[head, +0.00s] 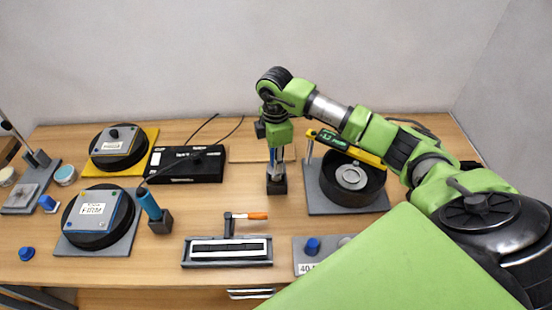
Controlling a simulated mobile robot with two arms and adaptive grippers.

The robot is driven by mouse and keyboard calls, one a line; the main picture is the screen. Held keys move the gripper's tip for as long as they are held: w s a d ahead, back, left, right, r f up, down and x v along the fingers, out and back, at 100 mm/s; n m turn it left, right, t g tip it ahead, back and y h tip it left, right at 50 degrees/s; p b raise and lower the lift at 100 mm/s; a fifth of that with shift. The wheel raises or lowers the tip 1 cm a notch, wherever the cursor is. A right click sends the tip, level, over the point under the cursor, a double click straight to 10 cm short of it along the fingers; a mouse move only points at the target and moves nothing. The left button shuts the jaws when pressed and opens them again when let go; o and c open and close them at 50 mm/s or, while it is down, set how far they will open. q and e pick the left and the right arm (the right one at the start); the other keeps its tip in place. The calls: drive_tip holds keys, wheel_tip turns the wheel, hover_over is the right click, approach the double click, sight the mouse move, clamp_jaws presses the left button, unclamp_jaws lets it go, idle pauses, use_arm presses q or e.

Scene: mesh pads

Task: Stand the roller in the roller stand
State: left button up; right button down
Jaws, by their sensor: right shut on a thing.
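My right gripper (279,146) reaches in from the right and points down near the middle of the table. My left gripper is not in view.
A black box (187,165) and a yellow board (150,137) lie left. A blue-handled tool (150,205) stands in a grey block. A round black dish (352,190) on a grey plate is close on the right.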

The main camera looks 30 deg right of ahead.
drive_tip(key=shift+f+b, duration=1.2)
drive_tip(key=shift+f, duration=0.8)
drive_tip(key=c, duration=1.7)
unclamp_jaws()
wheel_tip(320, 180, up, 12)
drive_tip(key=shift+r, duration=0.1)
